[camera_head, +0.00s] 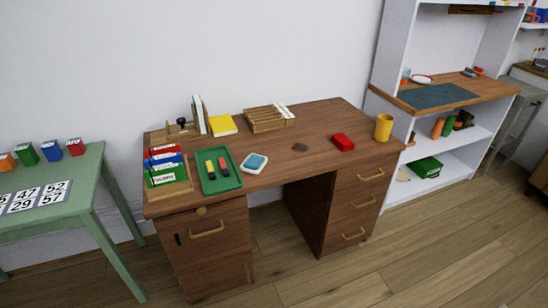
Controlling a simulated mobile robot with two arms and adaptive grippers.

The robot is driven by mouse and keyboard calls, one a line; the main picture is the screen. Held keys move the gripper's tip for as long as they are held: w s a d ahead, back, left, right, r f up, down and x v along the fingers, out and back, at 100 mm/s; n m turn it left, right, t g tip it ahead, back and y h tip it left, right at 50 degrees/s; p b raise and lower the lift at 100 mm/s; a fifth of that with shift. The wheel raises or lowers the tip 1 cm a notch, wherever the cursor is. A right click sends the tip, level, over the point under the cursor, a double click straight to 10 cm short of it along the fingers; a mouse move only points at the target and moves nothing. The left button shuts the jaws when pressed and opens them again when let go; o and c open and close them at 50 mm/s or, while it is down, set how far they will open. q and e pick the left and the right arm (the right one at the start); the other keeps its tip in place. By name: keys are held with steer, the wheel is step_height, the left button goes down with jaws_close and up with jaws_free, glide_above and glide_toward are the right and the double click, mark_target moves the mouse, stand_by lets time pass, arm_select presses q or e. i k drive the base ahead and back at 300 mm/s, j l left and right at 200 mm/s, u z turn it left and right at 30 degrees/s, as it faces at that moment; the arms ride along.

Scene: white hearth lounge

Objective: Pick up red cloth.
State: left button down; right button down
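A small, bright red, box-like item (342,142) lies on the right half of the brown wooden desk (320,118), left of a yellow cup. It may be the red cloth folded up, but it is too small to tell. No other red thing on the desk looks clearly like a cloth. Neither of my grippers is in view.
The yellow cup (383,127) stands near the desk's right edge. A green table (75,220) stands left. Floor in front is clear.

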mark_target(344, 144)
steer(key=i+l+u, duration=0.3)
steer(key=i+l, duration=0.15)
steer(key=l, duration=0.25)
steer(key=i+l+u, duration=0.15)
steer(key=l, duration=0.2)
